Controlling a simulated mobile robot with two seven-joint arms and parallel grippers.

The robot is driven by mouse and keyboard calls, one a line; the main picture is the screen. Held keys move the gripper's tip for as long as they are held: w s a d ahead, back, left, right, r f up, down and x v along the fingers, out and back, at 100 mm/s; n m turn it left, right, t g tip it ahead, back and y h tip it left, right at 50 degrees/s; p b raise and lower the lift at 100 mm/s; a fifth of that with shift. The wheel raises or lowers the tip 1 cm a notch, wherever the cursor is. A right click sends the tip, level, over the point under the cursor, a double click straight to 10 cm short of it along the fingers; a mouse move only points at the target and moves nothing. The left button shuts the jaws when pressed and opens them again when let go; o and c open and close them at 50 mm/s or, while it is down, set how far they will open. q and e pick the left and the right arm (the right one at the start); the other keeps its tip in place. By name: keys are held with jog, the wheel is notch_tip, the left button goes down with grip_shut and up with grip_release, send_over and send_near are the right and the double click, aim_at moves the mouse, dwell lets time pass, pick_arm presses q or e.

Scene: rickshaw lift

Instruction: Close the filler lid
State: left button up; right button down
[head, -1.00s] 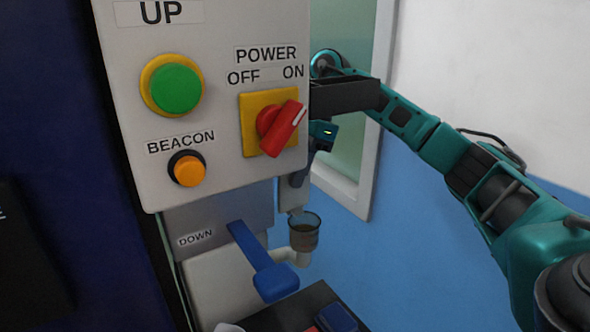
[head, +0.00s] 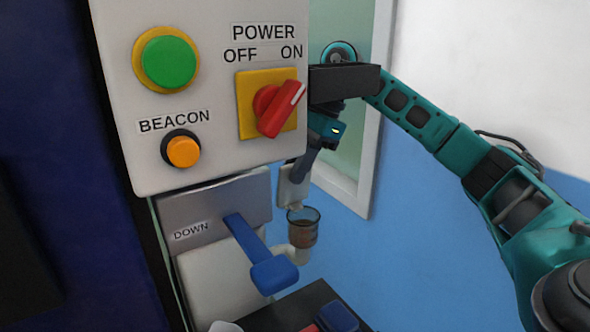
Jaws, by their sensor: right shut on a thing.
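The filler cup (head: 303,236), a clear cup with brown fluid, stands on a pale pipe elbow below the control box; its mouth is open at the top. My right gripper (head: 296,178) comes down behind the box's right edge, just above the cup. It is shut on a small pale grey piece (head: 292,194), which looks like the filler lid, standing steeply over the cup's rim. The box and the fingers hide part of this piece. My left gripper is not in view.
The control box (head: 190,95) has a green button, an orange beacon button and a red power switch turned toward ON. A blue DOWN lever (head: 262,262) juts out left of the cup. A window frame (head: 378,130) is behind my right arm.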

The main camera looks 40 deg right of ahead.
jog(key=c, duration=1.1)
grip_release()
jog(key=p+v, duration=0.2)
jog(key=v, duration=1.1)
